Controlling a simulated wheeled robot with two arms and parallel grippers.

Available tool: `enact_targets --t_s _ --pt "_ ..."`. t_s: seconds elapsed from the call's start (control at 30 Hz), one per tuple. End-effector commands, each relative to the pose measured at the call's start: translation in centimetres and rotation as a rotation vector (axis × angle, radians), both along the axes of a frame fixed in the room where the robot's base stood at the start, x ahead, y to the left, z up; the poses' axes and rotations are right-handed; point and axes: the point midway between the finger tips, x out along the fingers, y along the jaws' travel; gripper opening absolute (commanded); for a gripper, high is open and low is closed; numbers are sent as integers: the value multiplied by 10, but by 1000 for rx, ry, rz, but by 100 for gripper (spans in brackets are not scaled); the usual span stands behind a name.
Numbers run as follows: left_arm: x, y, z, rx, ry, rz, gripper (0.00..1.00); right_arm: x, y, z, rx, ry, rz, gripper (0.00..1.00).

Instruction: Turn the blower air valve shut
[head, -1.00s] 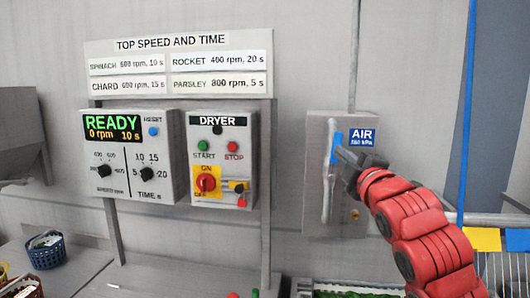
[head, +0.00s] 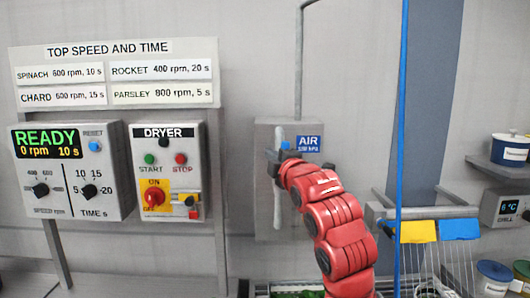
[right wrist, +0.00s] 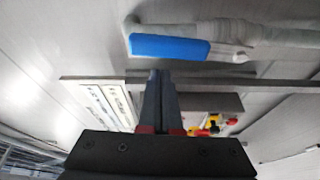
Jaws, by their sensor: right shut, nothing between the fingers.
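The air valve's blue lever (head: 285,145) is on the grey wall panel (head: 262,133), next to the blue AIR label (head: 308,143). In the head view my gripper hides much of it. In the right wrist view the blue lever (right wrist: 170,47) lies along the pale pipe (right wrist: 285,35), parallel to it. My right gripper (head: 272,163) is shut and empty, in front of the pipe just below the lever. In the right wrist view its fingertips (right wrist: 160,75) point toward the lever, with a small gap showing. Contact is hard to judge. My left gripper is out of view.
The dryer box (head: 168,172) and the READY speed and time box (head: 70,170) are on the left. A blue upright pole (head: 402,110) stands right of my arm. Yellow (head: 418,231) and blue cloths hang on a rail at the lower right.

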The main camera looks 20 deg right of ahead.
Motion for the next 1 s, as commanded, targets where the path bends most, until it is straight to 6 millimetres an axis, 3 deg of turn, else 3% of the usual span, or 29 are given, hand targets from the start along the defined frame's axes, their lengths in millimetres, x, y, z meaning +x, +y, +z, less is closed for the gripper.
enact_targets --t_s 0.2,1.0 --pt "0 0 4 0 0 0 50 -4 -14 -1 1 0 2 0" --pt "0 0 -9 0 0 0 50 -6 -21 -3 70 -20 1 0"
